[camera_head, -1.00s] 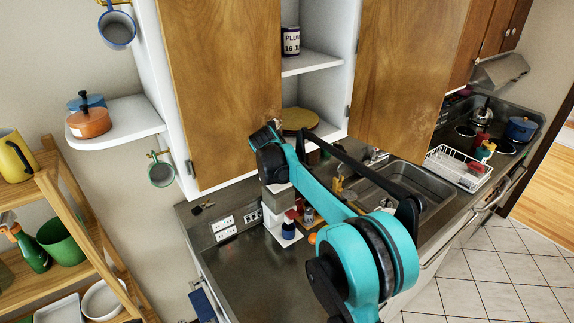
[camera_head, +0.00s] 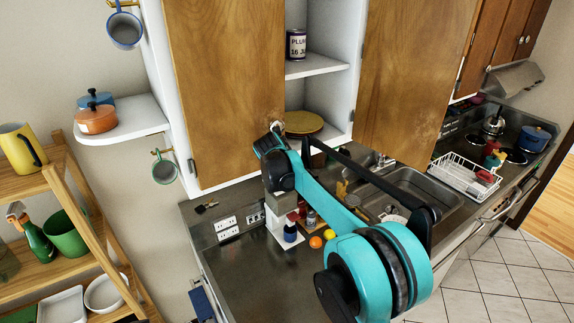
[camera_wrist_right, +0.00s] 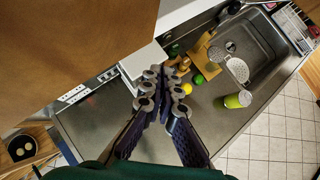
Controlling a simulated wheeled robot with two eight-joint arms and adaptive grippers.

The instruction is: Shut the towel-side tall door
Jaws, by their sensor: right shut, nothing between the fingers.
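The left tall wooden door (camera_head: 225,90) of the white wall cupboard, above the blue towel (camera_head: 202,302), stands partly open, hinged at its left edge. Open shelves show beyond its right edge. My right gripper (camera_head: 274,132) is at the door's lower right corner, by its pale knob; I cannot tell whether it touches. In the right wrist view the fingers (camera_wrist_right: 163,88) are together and empty, with the brown door panel (camera_wrist_right: 75,45) at upper left. My left gripper is out of view.
A second tall door (camera_head: 415,80) stands open to the right. A jar (camera_head: 296,44) and round board (camera_head: 302,122) are on the shelves. Below lie the counter (camera_head: 250,280), soap bottle (camera_head: 290,230), orange and yellow balls (camera_head: 316,242), and sink (camera_head: 415,195). A side shelf (camera_head: 125,125) holds pots.

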